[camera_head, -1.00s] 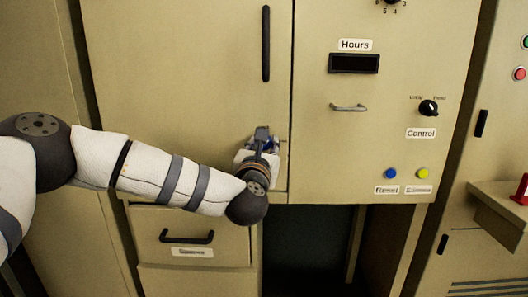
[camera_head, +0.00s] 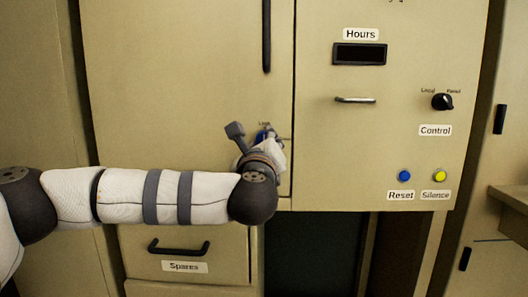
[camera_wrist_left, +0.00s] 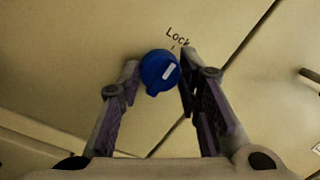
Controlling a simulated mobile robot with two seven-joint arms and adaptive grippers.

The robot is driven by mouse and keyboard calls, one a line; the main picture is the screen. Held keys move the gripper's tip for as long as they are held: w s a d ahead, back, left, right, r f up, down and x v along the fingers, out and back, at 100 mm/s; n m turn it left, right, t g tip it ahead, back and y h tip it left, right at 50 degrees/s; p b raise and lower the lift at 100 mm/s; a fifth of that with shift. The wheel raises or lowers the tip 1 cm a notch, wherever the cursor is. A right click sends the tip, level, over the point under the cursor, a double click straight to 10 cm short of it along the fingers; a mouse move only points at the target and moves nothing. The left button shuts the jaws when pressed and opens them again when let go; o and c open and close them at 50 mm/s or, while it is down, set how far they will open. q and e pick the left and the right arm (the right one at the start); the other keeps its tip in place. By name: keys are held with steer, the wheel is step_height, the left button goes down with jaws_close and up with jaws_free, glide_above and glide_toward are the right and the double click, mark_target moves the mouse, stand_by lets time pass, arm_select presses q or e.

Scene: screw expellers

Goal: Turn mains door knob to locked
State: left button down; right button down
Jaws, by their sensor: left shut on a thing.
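The blue round mains door knob (camera_wrist_left: 157,75) with a white mark is on the beige cabinet door (camera_head: 190,80). Printed "Lock" lettering (camera_wrist_left: 177,38) is just above it in the left wrist view. The white mark lies tilted, its upper end toward the lettering's side. My left gripper (camera_wrist_left: 158,62) is shut on the knob, one finger on each side. In the head view a little of the knob's blue shows at my left gripper (camera_head: 264,138), and the wrist hides most of it. My right gripper is out of view.
A dark vertical handle (camera_head: 266,35) is on the same door above. The right panel has an hours display (camera_head: 360,54), a small handle (camera_head: 355,100), a control switch (camera_head: 442,101), and blue (camera_head: 404,175) and yellow (camera_head: 439,176) buttons. A "Spares" drawer handle (camera_head: 180,247) is below my arm.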

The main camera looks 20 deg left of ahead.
arm_select(q)
steer(key=shift+n, duration=0.3)
steer(key=c, duration=1.2)
jaws_free()
steer(key=shift+o, duration=0.2)
steer(key=v, duration=1.2)
